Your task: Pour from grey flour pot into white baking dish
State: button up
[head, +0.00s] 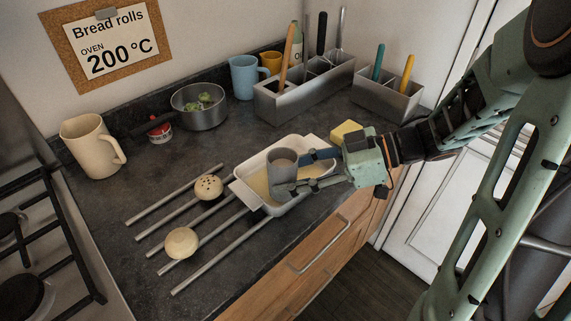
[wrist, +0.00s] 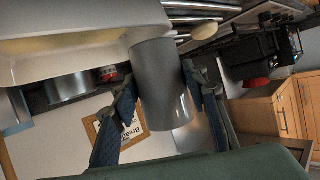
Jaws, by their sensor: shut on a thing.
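The grey flour pot (head: 281,170) is held by my gripper (head: 297,172) above the white baking dish. In the wrist view the grey pot (wrist: 163,85) sits between the two fingers of my gripper (wrist: 165,95). The pot looks roughly upright in the head view; what it holds is hidden. The white baking dish (head: 240,193) rests on metal rods on the worktop, and pale yellowish matter covers its visible bottom. The dish's pale wall (wrist: 60,62) also shows in the wrist view. The pot hides part of the dish's inside.
Two bread rolls (head: 181,243) lie on the rods to the left. A yellow sponge (head: 346,132) is behind my gripper. Metal utensil bins (head: 285,102), a pan (head: 200,107), a blue mug (head: 243,77) and a cream jug (head: 88,150) stand at the back. A hob (head: 30,270) is at left.

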aim_at(287, 165)
jog(key=shift+w+r+m+g, duration=0.15)
jog(key=shift+w+m+g, duration=0.4)
jog(key=shift+w+m, duration=0.2)
jog(key=shift+w+r+m+g, duration=0.1)
jog(key=shift+w+m+g, duration=0.5)
jog(key=shift+m, duration=0.25)
jog(key=shift+w+f, duration=0.15)
jog(key=shift+w+f+m+g, duration=0.35)
jog(key=shift+w+f+m, duration=0.1)
jog(key=shift+f+m, duration=0.15)
dwell(0.6)
jog(key=shift+w+m+g+y, duration=0.15)
jog(key=shift+m+g+y, duration=0.25)
jog(key=shift+m, duration=0.3)
dwell(2.1)
jog(key=shift+r+m, duration=0.2)
jog(key=shift+m, duration=0.1)
dwell(1.5)
jog(key=shift+f+n, duration=0.15)
jog(key=shift+n, duration=0.45)
jog(key=shift+s+r+n+t+h, duration=0.3)
jog(key=shift+s+r+n+t, duration=0.15)
jog(key=shift+n+t, duration=0.2)
